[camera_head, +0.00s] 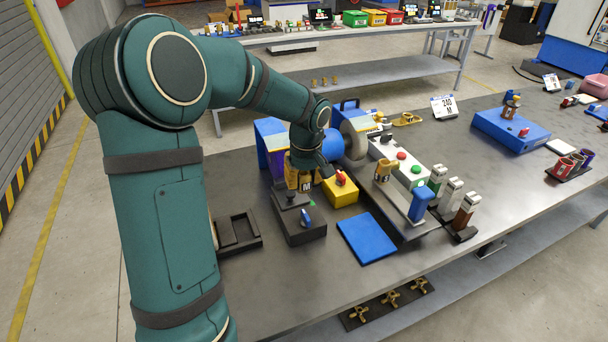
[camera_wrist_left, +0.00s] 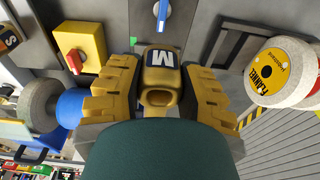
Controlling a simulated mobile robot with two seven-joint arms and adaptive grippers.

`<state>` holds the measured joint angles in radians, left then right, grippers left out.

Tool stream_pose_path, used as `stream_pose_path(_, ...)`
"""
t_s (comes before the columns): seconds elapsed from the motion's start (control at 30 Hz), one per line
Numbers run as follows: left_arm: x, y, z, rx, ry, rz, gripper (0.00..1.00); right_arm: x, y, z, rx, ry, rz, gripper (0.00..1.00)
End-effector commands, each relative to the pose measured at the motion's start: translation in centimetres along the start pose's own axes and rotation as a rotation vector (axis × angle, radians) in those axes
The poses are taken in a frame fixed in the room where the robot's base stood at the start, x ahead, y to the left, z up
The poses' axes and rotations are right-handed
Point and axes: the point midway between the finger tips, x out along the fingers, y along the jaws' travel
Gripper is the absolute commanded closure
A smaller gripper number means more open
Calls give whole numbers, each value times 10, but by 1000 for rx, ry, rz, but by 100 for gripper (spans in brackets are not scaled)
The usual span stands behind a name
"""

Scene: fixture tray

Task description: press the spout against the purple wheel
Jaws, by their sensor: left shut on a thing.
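My left gripper (camera_head: 300,180) has yellow fingers and is low beside the grinder's blue housing (camera_head: 264,130). In the left wrist view its fingers (camera_wrist_left: 160,84) are shut on a brass spout (camera_wrist_left: 160,97) with a white M label. A pale wheel (camera_wrist_left: 284,72) with a yellow "FLANNEL" face is at the right there, apart from the spout. A grey wheel (camera_head: 354,140) on a blue hub is right of the gripper in the head view, and it also shows in the left wrist view (camera_wrist_left: 38,104). My right gripper is not in view.
A yellow switch box (camera_head: 340,190) and a black box (camera_head: 299,220) with a blue knob stand close in front of the gripper. A blue plate (camera_head: 366,239) lies nearer. A black tray (camera_head: 237,232) is at left.

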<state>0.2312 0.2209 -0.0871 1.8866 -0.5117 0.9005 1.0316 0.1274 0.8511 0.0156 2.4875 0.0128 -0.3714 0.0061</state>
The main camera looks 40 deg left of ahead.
Motion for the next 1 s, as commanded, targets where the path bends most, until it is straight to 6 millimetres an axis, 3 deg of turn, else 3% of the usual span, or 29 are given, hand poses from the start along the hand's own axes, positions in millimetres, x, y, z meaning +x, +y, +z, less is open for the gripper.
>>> stream_pose_path(0.7, 66, 0, -8, 0, 2, 1, 100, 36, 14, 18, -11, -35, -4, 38)
stream_pose_path(1.0, 78, 0, -11, 0, 2, 2, 100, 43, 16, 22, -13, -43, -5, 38)
